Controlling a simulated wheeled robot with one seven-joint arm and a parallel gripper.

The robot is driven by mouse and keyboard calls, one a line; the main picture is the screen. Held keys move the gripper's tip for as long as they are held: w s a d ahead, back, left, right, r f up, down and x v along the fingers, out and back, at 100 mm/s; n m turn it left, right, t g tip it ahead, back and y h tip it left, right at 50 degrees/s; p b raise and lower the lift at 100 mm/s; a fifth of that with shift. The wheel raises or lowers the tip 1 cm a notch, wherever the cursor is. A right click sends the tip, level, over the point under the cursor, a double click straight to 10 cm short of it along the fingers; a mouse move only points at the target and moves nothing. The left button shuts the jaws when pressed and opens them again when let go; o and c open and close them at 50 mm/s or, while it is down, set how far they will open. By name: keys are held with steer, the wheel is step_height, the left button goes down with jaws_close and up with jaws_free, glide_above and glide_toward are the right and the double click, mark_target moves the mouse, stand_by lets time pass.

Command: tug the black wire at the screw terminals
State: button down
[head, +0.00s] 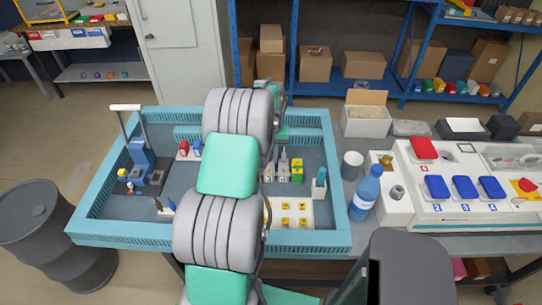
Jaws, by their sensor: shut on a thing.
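The screw terminals (283,174) are a short row of grey blocks with a yellow-green block (297,171) at the right end. They stand inside the blue-walled tray, right of my arm. My gripper (283,154) points down just above and behind the grey blocks, at the end of my arm. It is small in the head view and shut on what appears to be the black wire at the terminals. The wire itself is too small to make out. My arm's large grey and green links hide the middle of the tray.
The blue tray (110,240) has raised walls. A blue stand (142,160) and red and blue parts (189,149) are left of my arm. A white block with yellow sockets (302,213) lies in front of the terminals. A bottle (366,194) and a button panel (468,214) stand right.

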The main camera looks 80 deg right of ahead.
steer(key=shift+s+d, duration=0.1)
steer(key=shift+s, duration=0.05)
steer(key=c, duration=1.6)
jaws_free()
steer(key=shift+s, duration=0.1)
steer(key=o, duration=0.3)
steer(key=shift+o, duration=0.5)
steer(key=shift+o, duration=1.3)
steer(key=shift+f, duration=0.1)
step_height(320, 180, up, 8)
steer(key=p, duration=0.4)
steer(key=shift+f, duration=0.2)
